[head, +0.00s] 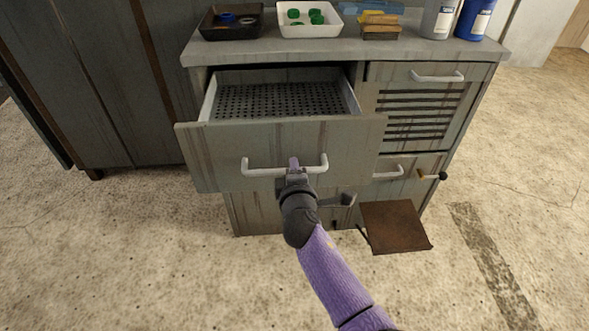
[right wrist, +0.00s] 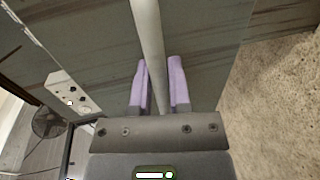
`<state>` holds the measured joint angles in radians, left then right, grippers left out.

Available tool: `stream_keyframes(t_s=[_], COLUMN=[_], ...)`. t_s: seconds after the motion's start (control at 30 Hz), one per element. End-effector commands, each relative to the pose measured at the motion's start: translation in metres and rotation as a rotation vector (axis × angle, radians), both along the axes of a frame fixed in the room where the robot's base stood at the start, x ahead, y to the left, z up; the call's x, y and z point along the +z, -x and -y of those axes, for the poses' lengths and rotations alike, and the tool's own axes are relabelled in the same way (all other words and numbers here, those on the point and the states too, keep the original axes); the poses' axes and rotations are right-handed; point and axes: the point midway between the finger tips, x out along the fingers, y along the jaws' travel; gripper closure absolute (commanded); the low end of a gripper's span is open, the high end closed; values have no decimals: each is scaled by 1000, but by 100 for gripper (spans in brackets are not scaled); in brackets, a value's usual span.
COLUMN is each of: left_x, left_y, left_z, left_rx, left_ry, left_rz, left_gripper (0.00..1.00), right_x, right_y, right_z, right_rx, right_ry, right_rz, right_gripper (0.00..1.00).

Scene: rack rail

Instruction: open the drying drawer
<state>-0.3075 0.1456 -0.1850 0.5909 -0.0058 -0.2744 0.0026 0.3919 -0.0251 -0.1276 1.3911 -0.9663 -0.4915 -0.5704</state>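The drying drawer (head: 215,150) is the wide upper-left drawer of the grey cabinet. It stands well pulled out, showing its dark perforated floor (head: 280,100) and pale side walls. Its white bar handle (head: 252,170) is on the front panel. My right gripper (head: 294,166) is at the middle of this handle. In the right wrist view the handle bar (right wrist: 147,30) runs between the two purple fingers of the gripper (right wrist: 160,85), which are closed closely around it. My left gripper is not in view.
The worktop (head: 350,48) holds a dark tray (head: 205,32), a white tray (head: 282,33) with green pieces, stacked blocks (head: 380,25) and bottles (head: 475,18). A louvred door (head: 415,115) is at right. A brown flap (head: 395,228) juts out low. Open floor lies in front.

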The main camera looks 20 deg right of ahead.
Motion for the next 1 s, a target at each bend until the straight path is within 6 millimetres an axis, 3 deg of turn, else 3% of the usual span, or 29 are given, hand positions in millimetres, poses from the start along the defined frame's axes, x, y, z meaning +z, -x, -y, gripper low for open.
stream_keyframes(t_s=[0.03, 0.13, 0.4, 0.8, 1.0], left_x=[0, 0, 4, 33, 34], left_y=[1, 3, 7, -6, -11], left_z=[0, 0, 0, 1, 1], left_rx=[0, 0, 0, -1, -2], left_ry=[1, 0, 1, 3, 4], left_rz=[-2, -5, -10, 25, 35], left_gripper=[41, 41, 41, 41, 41], right_x=[0, 0, 2, 20, 21], right_y=[0, 0, 3, 82, 94], right_z=[0, 0, -1, -24, -27], right_rx=[0, 0, 0, 0, 0], right_ry=[0, 0, 0, -2, 0], right_rz=[0, 0, 1, 0, 0], right_gripper=[65, 47, 47, 47, 47])
